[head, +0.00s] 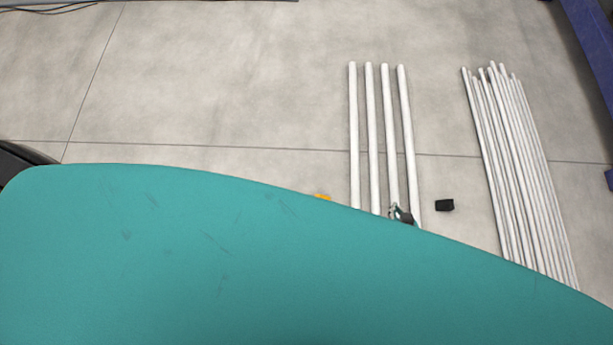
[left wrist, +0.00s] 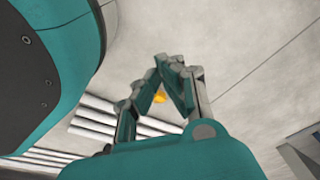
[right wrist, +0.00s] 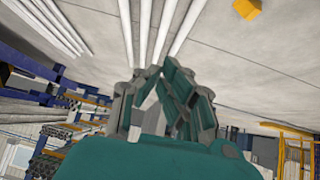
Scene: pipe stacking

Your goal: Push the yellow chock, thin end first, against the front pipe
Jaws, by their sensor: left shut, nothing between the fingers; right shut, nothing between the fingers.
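The yellow chock (head: 322,197) shows only as a sliver in the head view, behind my own teal body, left of the leftmost white pipe (head: 353,130). I cannot tell which way its thin end points. It shows in the left wrist view (left wrist: 160,97) between the finger links, and at the top edge of the right wrist view (right wrist: 247,8). My left gripper (left wrist: 168,62) is shut and empty; the head view does not show it. My right gripper (head: 400,214) is shut and empty, over the near ends of the spaced pipes; its fingers also show in the right wrist view (right wrist: 160,70).
Several spaced white pipes lie side by side on the grey floor. A black block (head: 445,205) sits to their right. A dense pile of white pipes (head: 515,165) lies further right. The floor left of the pipes is clear. My teal body hides the near floor.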

